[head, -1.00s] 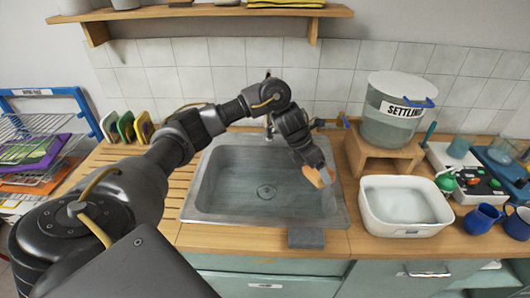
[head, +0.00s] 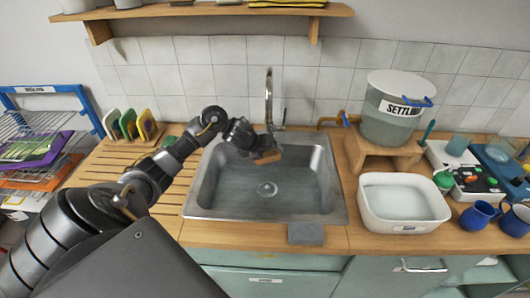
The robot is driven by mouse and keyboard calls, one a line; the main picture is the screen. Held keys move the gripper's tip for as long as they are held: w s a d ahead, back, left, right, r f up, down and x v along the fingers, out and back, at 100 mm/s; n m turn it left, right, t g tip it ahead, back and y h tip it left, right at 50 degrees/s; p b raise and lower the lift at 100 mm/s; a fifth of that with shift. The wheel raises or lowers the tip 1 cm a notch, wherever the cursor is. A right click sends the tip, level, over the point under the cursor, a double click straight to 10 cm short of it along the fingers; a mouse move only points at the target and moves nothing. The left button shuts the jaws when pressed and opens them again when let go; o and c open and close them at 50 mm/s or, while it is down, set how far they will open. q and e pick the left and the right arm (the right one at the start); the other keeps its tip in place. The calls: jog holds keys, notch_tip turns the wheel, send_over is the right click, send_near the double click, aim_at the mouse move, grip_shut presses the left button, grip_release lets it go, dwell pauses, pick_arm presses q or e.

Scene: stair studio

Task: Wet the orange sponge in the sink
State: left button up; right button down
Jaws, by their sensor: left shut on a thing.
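The metal sink (head: 300,205) is set into the wooden counter, with its drain showing in the basin floor. A chrome tap (head: 268,98) rises at its back edge. My left gripper (head: 262,154) is over the back of the basin, close by the tap, and is shut on the orange sponge (head: 269,158). The sponge shows as a small orange-brown piece at the fingertips, partly hidden by the gripper. I cannot tell whether water is running or whether the sponge is wet. My right gripper is not in view.
A white tub of liquid (head: 404,227) stands right of the sink. Behind it a "SETTLING" bucket (head: 387,128) sits on a wooden stand (head: 381,160). A grey cloth (head: 306,234) lies at the front edge. Blue mugs (head: 479,214) are at right. A drying rack (head: 40,120) stands at left.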

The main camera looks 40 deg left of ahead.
pick_arm(q)
notch_tip(320, 180, down, 13)
jog(key=b, duration=1.1)
jog(key=shift+b, duration=0.3)
notch_tip(320, 180, up, 11)
jog(key=p, duration=1)
jog(key=shift+r, duration=0.1)
dwell(2.1)
notch_tip(320, 180, up, 4)
jog(key=p, duration=0.4)
jog(key=shift+r, duration=0.1)
